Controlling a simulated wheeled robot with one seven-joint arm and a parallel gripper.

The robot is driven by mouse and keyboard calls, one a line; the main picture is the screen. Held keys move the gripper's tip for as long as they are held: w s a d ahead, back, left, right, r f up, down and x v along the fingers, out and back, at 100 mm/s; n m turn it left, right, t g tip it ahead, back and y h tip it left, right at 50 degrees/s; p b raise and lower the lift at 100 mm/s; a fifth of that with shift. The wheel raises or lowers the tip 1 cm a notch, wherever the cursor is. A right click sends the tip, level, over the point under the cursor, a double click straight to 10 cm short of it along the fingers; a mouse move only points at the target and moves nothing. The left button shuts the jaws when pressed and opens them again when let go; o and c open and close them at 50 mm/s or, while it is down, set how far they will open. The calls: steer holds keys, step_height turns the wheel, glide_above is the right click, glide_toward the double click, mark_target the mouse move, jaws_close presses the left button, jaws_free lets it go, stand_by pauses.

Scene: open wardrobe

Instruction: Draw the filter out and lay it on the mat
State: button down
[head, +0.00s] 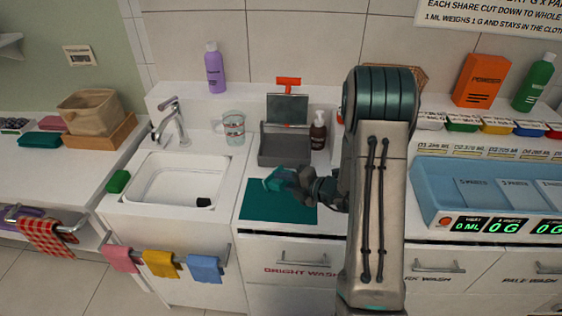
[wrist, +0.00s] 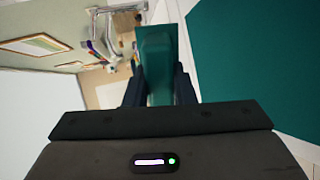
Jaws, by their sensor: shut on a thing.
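My gripper (head: 287,181) is over the dark teal mat (head: 262,209) on the counter. In the wrist view, my gripper (wrist: 158,82) is shut on a flat teal piece, which looks like the filter (wrist: 156,48). The filter also shows at my gripper's end in the head view (head: 273,180), above the mat's upper part. I cannot tell whether it touches the mat. The mat fills the right of the wrist view (wrist: 265,60). Behind the mat stands an open grey housing (head: 284,151) with a raised dark panel (head: 287,109) and a red handle (head: 288,82).
A sink (head: 172,181) with a tap (head: 172,122) lies left of the mat. A glass jug (head: 233,128) and a brown pump bottle (head: 318,131) flank the housing. A blue tray (head: 432,190) is at the right. My arm hides counter behind it.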

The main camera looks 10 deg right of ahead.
mark_target(285, 203)
steer(key=shift+w+a, duration=0.1)
steer(key=shift+w, duration=0.4)
steer(key=shift+s+d+f+b, duration=0.15)
steer(key=shift+d+f+b, duration=0.05)
steer(key=shift+f+b, duration=0.5)
step_height(285, 203, down, 5)
steer(key=b, duration=0.4)
steer(key=shift+r, duration=0.1)
steer(key=c, duration=0.9)
jaws_free()
steer(key=shift+o, duration=0.2)
steer(key=shift+s+f, duration=0.1)
steer(key=shift+f, duration=0.1)
steer(key=shift+c, duration=0.2)
